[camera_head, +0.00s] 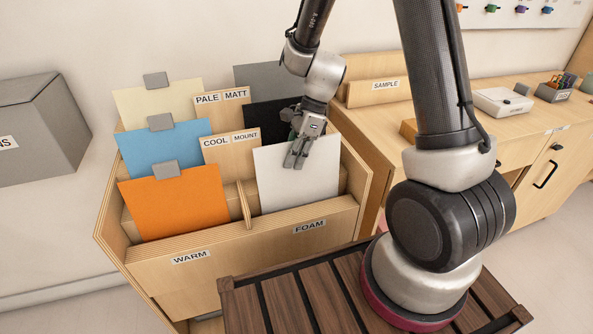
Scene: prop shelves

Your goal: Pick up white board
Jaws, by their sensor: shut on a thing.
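The white board (296,188) stands upright, leaning back a little, in the front right slot of the wooden rack, behind the label FOAM. My gripper (294,163) is at the top edge of the white board, right of its middle, with its fingers pointing down. It is shut on the board's upper edge. The board's lower edge is hidden behind the front wall of the rack. A black board (264,118) and a grey board (262,80) stand behind the white one, partly hidden by it and by my gripper.
The wooden rack (270,240) also holds orange (176,206), blue (158,150) and cream (140,105) boards with grey clips on the left. A grey box (45,125) is at the far left. A wooden cabinet (520,115) with a SAMPLE holder (385,90) stands at the right.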

